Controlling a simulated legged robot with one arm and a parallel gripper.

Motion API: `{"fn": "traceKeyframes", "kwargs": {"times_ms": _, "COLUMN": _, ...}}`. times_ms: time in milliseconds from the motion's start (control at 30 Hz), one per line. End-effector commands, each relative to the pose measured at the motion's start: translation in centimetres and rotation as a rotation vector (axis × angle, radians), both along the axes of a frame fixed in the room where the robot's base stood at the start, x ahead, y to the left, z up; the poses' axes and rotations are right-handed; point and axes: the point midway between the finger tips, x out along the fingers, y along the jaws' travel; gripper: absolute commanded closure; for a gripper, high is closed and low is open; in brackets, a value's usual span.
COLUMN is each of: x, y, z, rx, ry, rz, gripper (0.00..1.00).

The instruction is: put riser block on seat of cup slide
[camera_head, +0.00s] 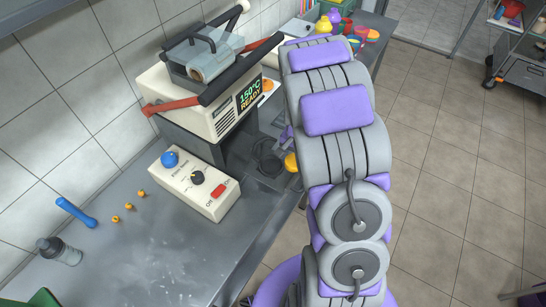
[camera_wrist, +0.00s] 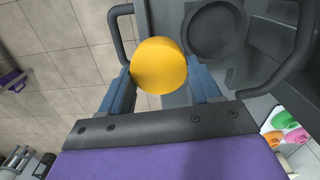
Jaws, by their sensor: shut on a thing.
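A yellow round block (camera_wrist: 159,65), which I take for the riser block, sits between the blue fingers of my gripper (camera_wrist: 158,88) in the wrist view. The fingers are shut on its sides. In the head view a bit of the yellow block (camera_head: 291,162) shows beside my arm, by the bench edge; my arm hides most of my gripper. A dark round recess (camera_wrist: 215,31) in a grey body lies just beyond the block in the wrist view. It may be the seat of the cup slide, but I cannot be sure. The block appears apart from it.
A blue tool (camera_head: 76,212), small orange pieces and a grey bottle (camera_head: 60,251) lie left. Coloured cups (camera_head: 345,27) stand behind.

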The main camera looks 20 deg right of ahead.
Motion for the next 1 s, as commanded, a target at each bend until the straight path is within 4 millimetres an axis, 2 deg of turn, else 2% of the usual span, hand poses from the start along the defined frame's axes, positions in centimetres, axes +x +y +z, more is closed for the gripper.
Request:
{"fn": "traceKeyframes", "kwargs": {"times_ms": 33, "x": 1.3, "y": 0.8, "z": -0.2, "rx": -0.007, "ry": -0.004, "rz": 0.007, "gripper": 0.73}}
{"fn": "traceKeyframes", "kwargs": {"times_ms": 100, "x": 2.5, "y": 2.1, "z": -0.4, "rx": -0.005, "ry": -0.002, "rz": 0.007, "gripper": 0.73}}
{"fn": "traceKeyframes", "kwargs": {"times_ms": 300, "x": 5.2, "y": 4.3, "z": -0.6, "rx": -0.009, "ry": -0.001, "rz": 0.005, "gripper": 0.73}}
{"fn": "traceKeyframes", "kwargs": {"times_ms": 567, "x": 6.4, "y": 4.7, "z": -0.8, "rx": -0.002, "ry": 0.001, "rz": 0.002, "gripper": 0.73}}
{"fn": "traceKeyframes", "kwargs": {"times_ms": 700, "x": 6.3, "y": 4.4, "z": -3.1, "rx": 0.0, "ry": 0.001, "rz": 0.001, "gripper": 0.73}}
{"fn": "traceKeyframes", "kwargs": {"times_ms": 800, "x": 6.3, "y": 4.5, "z": -4.2, "rx": -0.001, "ry": 0.0, "rz": 0.001, "gripper": 0.73}}
{"fn": "traceKeyframes", "kwargs": {"times_ms": 1000, "x": 6.3, "y": 4.9, "z": -4.1, "rx": -0.006, "ry": -0.001, "rz": 0.002, "gripper": 0.73}}
